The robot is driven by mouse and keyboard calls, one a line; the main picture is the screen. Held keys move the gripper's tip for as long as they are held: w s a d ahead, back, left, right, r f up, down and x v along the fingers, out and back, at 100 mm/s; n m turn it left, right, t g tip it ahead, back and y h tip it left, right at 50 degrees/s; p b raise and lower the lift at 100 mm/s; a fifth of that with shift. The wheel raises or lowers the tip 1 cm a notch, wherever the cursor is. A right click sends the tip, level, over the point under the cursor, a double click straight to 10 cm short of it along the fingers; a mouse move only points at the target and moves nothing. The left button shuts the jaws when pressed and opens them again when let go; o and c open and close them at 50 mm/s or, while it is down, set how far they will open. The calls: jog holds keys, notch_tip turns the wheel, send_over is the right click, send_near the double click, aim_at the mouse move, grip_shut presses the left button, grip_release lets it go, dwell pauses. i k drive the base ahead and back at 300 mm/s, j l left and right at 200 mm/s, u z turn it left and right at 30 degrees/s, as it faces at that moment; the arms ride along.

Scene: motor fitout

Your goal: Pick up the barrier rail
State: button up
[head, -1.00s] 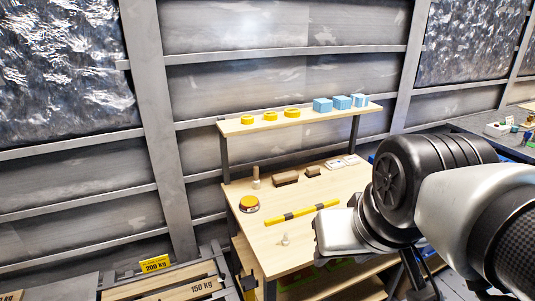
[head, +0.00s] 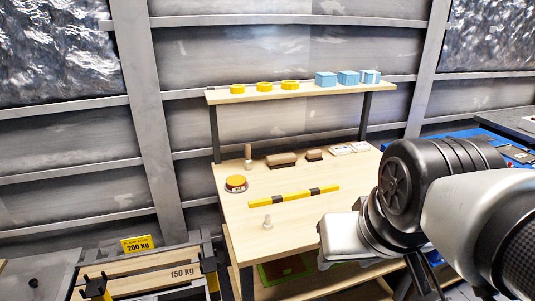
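The barrier rail (head: 293,196) is a yellow and black striped bar. It lies across the middle of the light wooden workbench top (head: 340,180), slanting slightly up to the right. My arm fills the right side of the head view, with its nearest visible part at the bench's right front. The fingers of my gripper are not in view, hidden or out of frame. A gap of bare wood shows between the rail and my arm. Nothing touches the rail.
A raised shelf (head: 300,92) holds yellow rings and blue boxes. A rack marked 150 kg (head: 150,276) stands at lower left.

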aim_at(259, 202)
jog(key=i+l+u, duration=0.15)
jog(key=l, duration=0.25)
jog(key=i+l+u, duration=0.35)
jog(key=i+l, duration=0.25)
jog(key=i, duration=0.1)
